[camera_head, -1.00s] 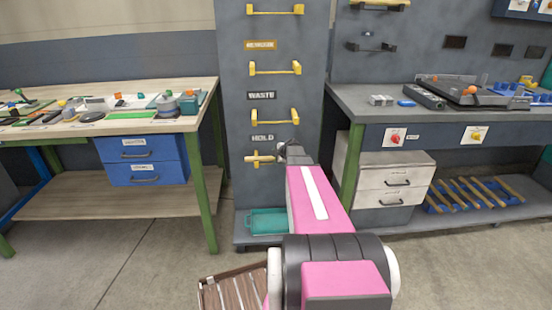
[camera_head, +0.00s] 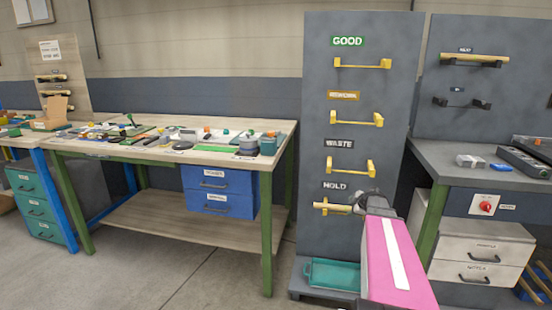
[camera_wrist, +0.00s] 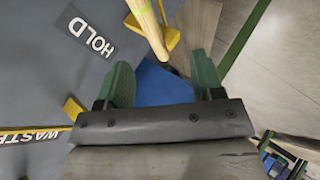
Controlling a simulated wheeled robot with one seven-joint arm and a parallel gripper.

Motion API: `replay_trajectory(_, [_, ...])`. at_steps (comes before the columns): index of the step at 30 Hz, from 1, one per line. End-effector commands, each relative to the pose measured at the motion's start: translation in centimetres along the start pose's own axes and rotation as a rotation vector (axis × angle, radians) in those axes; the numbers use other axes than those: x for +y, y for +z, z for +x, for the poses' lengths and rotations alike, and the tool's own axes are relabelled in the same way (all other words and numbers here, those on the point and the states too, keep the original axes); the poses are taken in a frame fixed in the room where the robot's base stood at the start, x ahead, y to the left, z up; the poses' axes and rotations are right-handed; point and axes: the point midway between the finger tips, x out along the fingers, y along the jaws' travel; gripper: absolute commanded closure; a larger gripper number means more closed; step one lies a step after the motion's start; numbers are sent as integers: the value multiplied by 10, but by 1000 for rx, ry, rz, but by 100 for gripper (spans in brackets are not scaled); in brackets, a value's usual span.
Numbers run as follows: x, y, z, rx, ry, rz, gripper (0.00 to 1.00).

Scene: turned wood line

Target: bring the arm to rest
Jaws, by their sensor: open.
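My gripper (camera_wrist: 162,76) is open, with its two green fingers apart in the wrist view. A pale turned wood piece (camera_wrist: 147,24) lies on the yellow hooks of the HOLD row, just ahead of the fingers. It also shows in the head view (camera_head: 332,207). The fingers look clear of the wood, though its near end is close to the gap between them. In the head view my pink arm reaches up to the right end of the HOLD row, and the fingers are too small to make out there.
The grey rack (camera_head: 318,100) has empty GOOD, REWORK and WASTE rows above HOLD. A teal tray (camera_head: 333,274) sits at its foot. A cluttered wooden bench (camera_head: 110,152) stands left, a grey bench (camera_head: 455,160) right. Open floor lies between rack and left bench.

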Motion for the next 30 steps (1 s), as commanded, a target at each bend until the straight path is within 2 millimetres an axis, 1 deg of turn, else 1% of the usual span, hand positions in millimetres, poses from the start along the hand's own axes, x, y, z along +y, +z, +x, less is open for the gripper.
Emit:
replay_trajectory(1, [-13, -13, 0, 3, -30, 43, 39])
replay_trajectory(6, [-62, -56, 2, -24, -164, 258, 39])
replay_trajectory(11, [-111, -94, -3, -103, -286, 478, 39])
replay_trajectory(15, [-154, -121, -11, -214, -370, 668, 39])
replay_trajectory(19, [-191, -142, -23, -345, -417, 838, 39])
replay_trajectory(24, [-236, -163, -43, -543, -424, 1046, 39])
replay_trajectory(27, [-256, -171, -55, -649, -401, 1147, 39])
replay_trajectory(30, [-269, -176, -64, -730, -370, 1223, 39])
